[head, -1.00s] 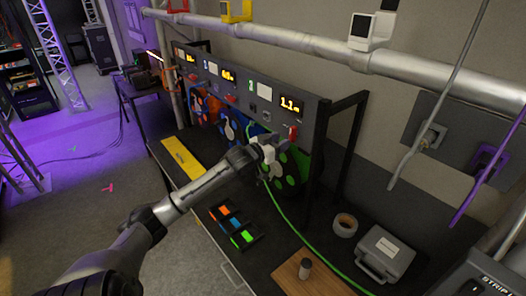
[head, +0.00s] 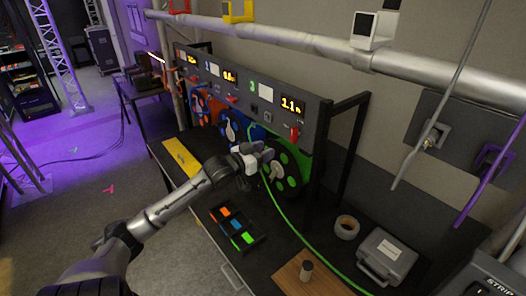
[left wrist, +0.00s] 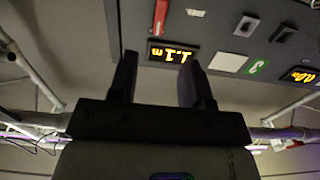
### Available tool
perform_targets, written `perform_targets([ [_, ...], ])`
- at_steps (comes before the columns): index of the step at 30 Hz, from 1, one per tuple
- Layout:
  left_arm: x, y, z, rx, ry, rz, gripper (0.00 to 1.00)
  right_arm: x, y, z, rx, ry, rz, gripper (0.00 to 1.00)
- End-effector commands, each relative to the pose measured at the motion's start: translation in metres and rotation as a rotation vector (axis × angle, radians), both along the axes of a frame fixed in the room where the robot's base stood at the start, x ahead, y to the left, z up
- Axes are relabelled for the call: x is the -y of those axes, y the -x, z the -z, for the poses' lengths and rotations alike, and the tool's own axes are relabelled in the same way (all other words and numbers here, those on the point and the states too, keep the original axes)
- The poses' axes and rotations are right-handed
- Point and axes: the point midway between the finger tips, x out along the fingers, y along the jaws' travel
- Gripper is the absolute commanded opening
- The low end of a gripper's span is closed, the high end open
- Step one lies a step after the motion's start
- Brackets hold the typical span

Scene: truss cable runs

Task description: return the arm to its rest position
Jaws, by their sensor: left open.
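My left arm comes in from the lower left in the head view, over the front of the dark bench. My left gripper (head: 262,157) is at the left edge of the green cable reel (head: 287,170), in front of the reel panel. In the left wrist view, its two fingers (left wrist: 158,82) stand apart with nothing between them, and the panel with its "1.1 m" display (left wrist: 173,53) is behind them. The green cable (head: 290,225) runs from the reel down across the bench, clear of the fingers. My right gripper is not in view.
The bench holds a tray of coloured pieces (head: 236,226), a tape roll (head: 346,227), a grey case (head: 386,257) and a wooden board (head: 303,276). A yellow strip (head: 181,157) lies at the left. A pipe rail (head: 300,38) crosses above. The floor to the left is open.

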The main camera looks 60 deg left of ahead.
Motion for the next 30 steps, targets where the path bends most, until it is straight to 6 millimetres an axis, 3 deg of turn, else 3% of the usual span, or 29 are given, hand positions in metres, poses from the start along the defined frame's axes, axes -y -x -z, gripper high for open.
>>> perform_targets([
  [17, -0.002, 0.001, 0.007, -0.052, -0.033, -0.015, 0.45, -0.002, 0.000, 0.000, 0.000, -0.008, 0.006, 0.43],
  [21, -0.014, 0.008, 0.034, -0.260, -0.101, -0.088, 0.45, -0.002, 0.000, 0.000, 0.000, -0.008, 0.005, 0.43],
  [24, -0.011, 0.021, 0.049, -0.455, -0.204, -0.149, 0.45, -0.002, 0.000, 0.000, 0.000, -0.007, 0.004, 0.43],
  [26, 0.003, 0.029, 0.064, -0.587, -0.275, -0.165, 0.45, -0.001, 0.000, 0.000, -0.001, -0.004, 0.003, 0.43],
  [30, 0.065, 0.061, 0.128, -0.882, -0.362, -0.159, 0.45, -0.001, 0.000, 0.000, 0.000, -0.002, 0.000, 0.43],
])
